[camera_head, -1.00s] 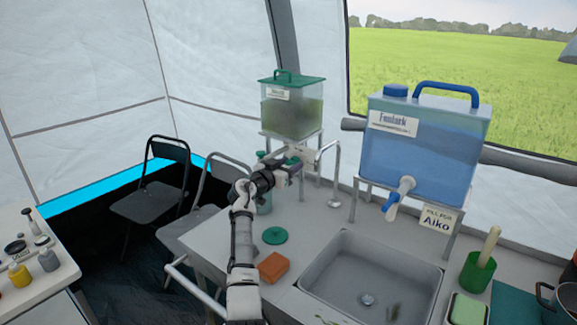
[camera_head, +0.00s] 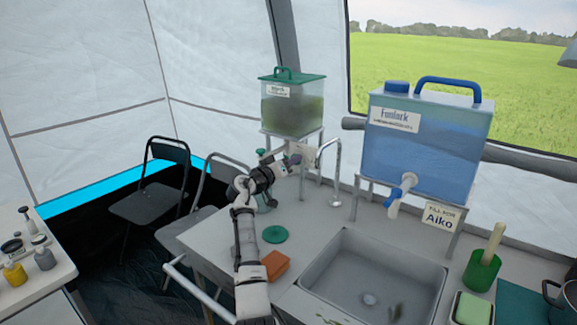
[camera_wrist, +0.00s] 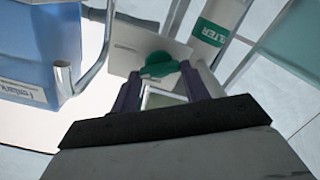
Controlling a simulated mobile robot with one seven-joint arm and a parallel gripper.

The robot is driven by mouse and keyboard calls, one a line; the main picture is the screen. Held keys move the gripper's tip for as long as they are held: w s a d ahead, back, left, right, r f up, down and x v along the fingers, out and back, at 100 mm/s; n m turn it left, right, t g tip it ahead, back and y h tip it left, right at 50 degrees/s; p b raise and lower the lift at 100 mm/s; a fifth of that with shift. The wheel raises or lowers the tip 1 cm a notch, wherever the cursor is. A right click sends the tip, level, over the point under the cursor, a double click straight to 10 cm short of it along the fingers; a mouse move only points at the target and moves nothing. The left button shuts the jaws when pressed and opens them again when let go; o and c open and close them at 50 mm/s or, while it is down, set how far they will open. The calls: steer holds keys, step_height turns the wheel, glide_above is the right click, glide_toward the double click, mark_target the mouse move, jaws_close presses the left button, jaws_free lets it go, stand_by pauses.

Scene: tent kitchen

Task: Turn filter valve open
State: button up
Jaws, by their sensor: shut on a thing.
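The filter valve has a green handle (camera_wrist: 158,65) in front of a pale plate, seen in the wrist view. My gripper (camera_wrist: 160,82) is shut on this handle, with one dark finger on each side of it. A white filter tube (camera_wrist: 212,30) with a green FILTER band stands just behind and to the right. In the head view my gripper (camera_head: 296,160) is below the green-lidded tank (camera_head: 292,105), by its stand. The handle is mostly hidden there by the gripper, so its exact angle is hard to tell.
A blue water tank (camera_head: 420,150) with a tap stands to the right. A curved metal faucet (camera_head: 338,175) is close to the gripper's right. The sink (camera_head: 350,285), an orange sponge (camera_head: 274,265) and a green disc (camera_head: 275,234) lie in front.

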steer(key=n+p, duration=0.1)
steer(key=n, duration=0.2)
steer(key=n+p, duration=0.1)
steer(key=n, duration=0.3)
steer(key=n+p, duration=0.1)
steer(key=n, duration=0.3)
steer(key=shift+a+f, duration=0.1)
steer(key=shift+f, duration=0.15)
steer(key=shift+n, duration=0.3)
steer(key=o, duration=1)
steer(key=b+v, duration=0.3)
steer(key=v, duration=1)
steer(key=shift+s+a, duration=0.3)
